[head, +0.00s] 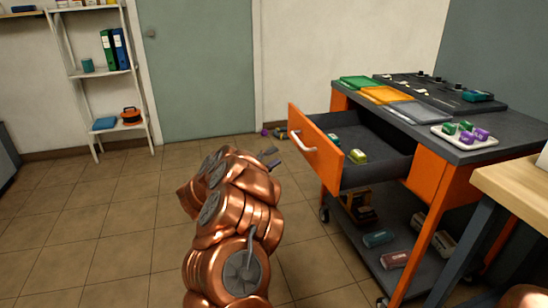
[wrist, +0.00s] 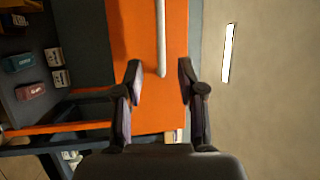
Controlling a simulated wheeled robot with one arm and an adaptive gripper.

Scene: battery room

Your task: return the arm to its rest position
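My copper-coloured arm (head: 235,220) is folded in the lower middle of the head view. My gripper (head: 271,157) shows only partly beyond it, low and to the left of the open drawer's orange front (head: 318,153). In the wrist view my gripper (wrist: 160,82) is open and empty, its two dark fingers spread apart. The orange drawer front (wrist: 130,45) fills the middle of that view. Its pale handle (wrist: 161,40) lies ahead, its near end in line with the gap between the fingers, with no visible contact.
The drawer belongs to an orange and grey cart (head: 430,165) with a loaded lower shelf. Inside the drawer are a green-topped battery (head: 333,140) and a yellow-green one (head: 357,156). A wooden-topped table (head: 515,185) stands at right. The tiled floor at left is clear.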

